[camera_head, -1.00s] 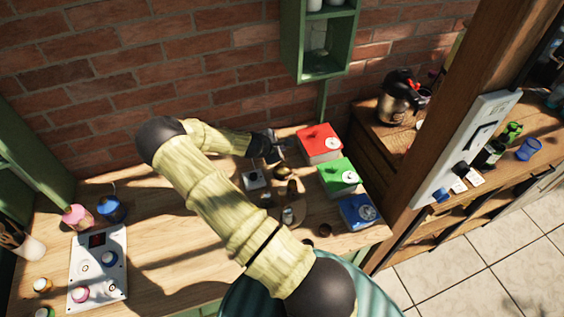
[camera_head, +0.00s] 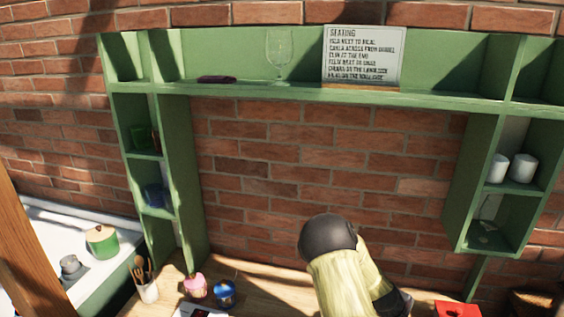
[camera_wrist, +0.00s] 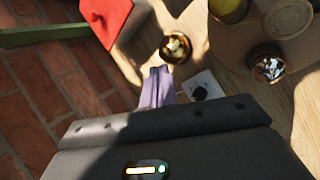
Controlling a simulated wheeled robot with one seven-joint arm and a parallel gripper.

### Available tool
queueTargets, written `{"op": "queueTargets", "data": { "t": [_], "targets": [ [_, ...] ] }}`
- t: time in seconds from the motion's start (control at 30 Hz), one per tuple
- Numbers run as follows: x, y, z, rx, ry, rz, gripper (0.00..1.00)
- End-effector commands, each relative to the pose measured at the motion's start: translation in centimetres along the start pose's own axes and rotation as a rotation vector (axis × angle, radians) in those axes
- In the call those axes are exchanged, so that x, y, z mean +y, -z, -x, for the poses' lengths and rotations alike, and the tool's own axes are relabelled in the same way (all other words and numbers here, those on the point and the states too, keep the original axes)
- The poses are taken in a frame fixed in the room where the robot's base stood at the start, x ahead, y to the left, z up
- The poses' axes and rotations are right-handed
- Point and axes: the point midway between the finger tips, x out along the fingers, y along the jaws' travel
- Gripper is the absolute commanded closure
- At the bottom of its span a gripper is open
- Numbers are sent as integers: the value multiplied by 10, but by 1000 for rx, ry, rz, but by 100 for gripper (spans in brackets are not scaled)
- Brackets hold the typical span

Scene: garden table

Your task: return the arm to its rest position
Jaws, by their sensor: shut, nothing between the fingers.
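My arm (camera_head: 345,285) rises at the bottom of the head view, with a black elbow and pale yellow-green links. Its far end runs down behind the front link, where a dark part (camera_head: 403,303) shows at the lower edge; the fingers cannot be made out there. In the wrist view my gripper (camera_wrist: 158,72) shows as narrow purple-grey fingers, shut together and empty. They point over the wooden table near a small brass pot (camera_wrist: 175,47) and a white square plate (camera_wrist: 201,88) with a dark knob. I cannot tell whether they touch anything.
A red box (camera_wrist: 112,18) is just beyond the fingers; brick wall (camera_wrist: 35,110) lies left. Several jars crowd the right. Green shelving (camera_head: 190,200) frames the wall, with a sign (camera_head: 362,57) on top. A utensil cup (camera_head: 147,289), pink jar (camera_head: 195,287) and blue jar (camera_head: 224,293) stand left.

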Motion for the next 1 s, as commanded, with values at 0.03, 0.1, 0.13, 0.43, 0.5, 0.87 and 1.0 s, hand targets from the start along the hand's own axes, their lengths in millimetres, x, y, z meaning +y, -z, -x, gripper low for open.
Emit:
{"op": "queueTargets", "data": {
  "t": [0.03,0.1,0.13,0.43,0.5,0.87,1.0],
  "targets": [
    [-7,2,11,23,32,-65,100],
    [-18,3,26,46,78,-149,100],
    [-22,4,33,56,99,-183,100],
    [-64,7,113,148,287,-471,100],
    [-73,7,133,166,327,-524,100],
    [-126,-15,231,236,487,-733,100],
    [-146,-28,256,244,518,-780,100]
  ]
}}
